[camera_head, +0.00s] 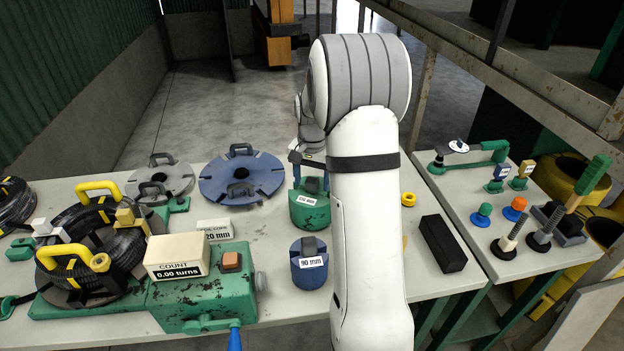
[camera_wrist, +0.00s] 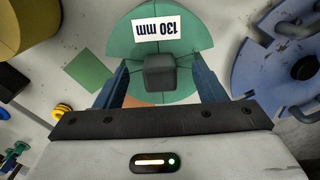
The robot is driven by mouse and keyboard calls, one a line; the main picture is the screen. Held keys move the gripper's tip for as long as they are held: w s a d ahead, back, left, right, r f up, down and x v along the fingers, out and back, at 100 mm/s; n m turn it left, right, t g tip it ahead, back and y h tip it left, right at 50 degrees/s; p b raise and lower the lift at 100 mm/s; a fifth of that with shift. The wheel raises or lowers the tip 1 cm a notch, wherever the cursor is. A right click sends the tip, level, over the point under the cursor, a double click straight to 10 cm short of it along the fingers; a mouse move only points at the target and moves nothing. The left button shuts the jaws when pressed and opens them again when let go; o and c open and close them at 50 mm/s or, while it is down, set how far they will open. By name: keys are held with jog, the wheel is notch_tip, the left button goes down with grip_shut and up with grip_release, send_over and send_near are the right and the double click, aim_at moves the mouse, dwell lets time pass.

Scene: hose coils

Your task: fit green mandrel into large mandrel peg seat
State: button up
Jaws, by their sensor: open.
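The green mandrel (camera_head: 309,210), a split round block labelled 130 mm, stands on the table left of my arm. In the wrist view the green mandrel (camera_wrist: 190,38) fills the top middle, with a dark grip block (camera_wrist: 160,72) on its near side. My gripper (camera_wrist: 161,82) is open, one finger on each side of that block; I cannot tell whether they touch it. In the head view my gripper (camera_head: 308,162) is just above and behind the mandrel, partly hidden by my arm. I cannot pick out the large mandrel peg seat in either view.
A blue mandrel (camera_head: 309,272) labelled 90 mm stands in front. A blue flange disc (camera_head: 240,181) and a grey disc (camera_head: 160,182) lie behind left. The green winder (camera_head: 205,290) with a coil is at left. A black block (camera_head: 443,243) lies right of my arm.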

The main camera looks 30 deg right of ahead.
jog(key=shift+r+p, duration=1.2)
jog(key=shift+r, duration=0.65)
jog(key=shift+r, duration=0.1)
notch_tip(320, 180, up, 8)
jog(key=b, duration=0.1)
dwell(0.9)
jog(key=s+a+n+t, duration=0.1)
jog(key=s+a+n, duration=0.2)
jog(key=s+a, duration=0.2)
jog(key=s+a+n+t, duration=0.1)
jog(key=s+a+n, duration=0.2)
jog(key=s, duration=0.9)
jog(key=s+a+n+t, duration=0.1)
jog(key=s+a+n, duration=0.2)
jog(key=s+a, duration=0.4)
jog(key=shift+s+a+r, duration=0.3)
jog(key=shift+s, duration=0.9)
